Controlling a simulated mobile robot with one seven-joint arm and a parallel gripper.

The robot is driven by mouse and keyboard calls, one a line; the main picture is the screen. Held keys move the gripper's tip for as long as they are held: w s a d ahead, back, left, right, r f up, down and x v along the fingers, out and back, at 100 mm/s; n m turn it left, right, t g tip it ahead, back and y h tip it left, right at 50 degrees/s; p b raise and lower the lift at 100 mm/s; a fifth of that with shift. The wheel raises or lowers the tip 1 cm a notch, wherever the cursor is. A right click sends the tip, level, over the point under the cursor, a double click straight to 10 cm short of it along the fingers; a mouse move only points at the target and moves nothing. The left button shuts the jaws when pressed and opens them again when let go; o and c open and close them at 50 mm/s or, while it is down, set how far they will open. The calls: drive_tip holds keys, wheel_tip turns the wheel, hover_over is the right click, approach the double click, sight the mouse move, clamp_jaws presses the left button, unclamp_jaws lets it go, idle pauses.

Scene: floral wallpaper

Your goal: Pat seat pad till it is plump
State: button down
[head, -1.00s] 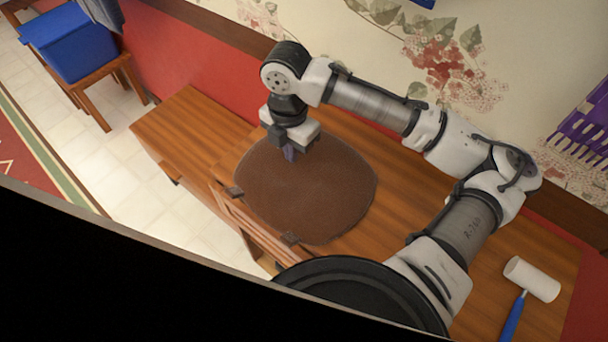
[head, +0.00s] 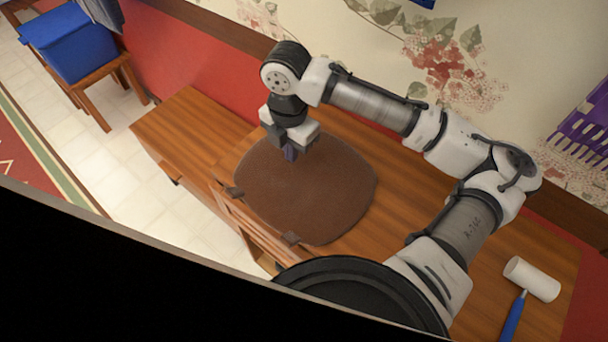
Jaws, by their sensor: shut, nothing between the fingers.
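The brown seat pad (head: 315,195) lies on the wooden table in the middle of the head view. It is rounded, with dark ties at its near left edge, and its middle looks slightly raised. My gripper (head: 290,154) is shut and empty, pointing down at the pad's far left part. Its fingertips are at or just over the pad; I cannot tell whether they touch. The gripper and wrist hide a bit of the pad's far edge.
The wooden table (head: 400,190) is bare around the pad. A white-headed mallet with a blue handle (head: 532,279) lies at the right. A purple rack (head: 585,125) is at the right wall. A blue box (head: 75,45) sits on a wooden stool at the far left.

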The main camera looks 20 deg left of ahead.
drive_tip(key=shift+f, duration=0.1)
drive_tip(key=shift+f+b, duration=1.5)
drive_tip(key=shift+f, duration=0.55)
drive_tip(key=shift+r+p, duration=1.7)
drive_tip(key=shift+r, duration=0.25)
drive_tip(key=shift+f, duration=0.1)
drive_tip(key=shift+r, duration=0.2)
drive_tip(key=shift+f, duration=0.1)
drive_tip(key=shift+f, duration=0.2)
drive_tip(key=shift+f+b, duration=1.25)
drive_tip(key=shift+f, duration=0.45)
drive_tip(key=shift+r, duration=0.15)
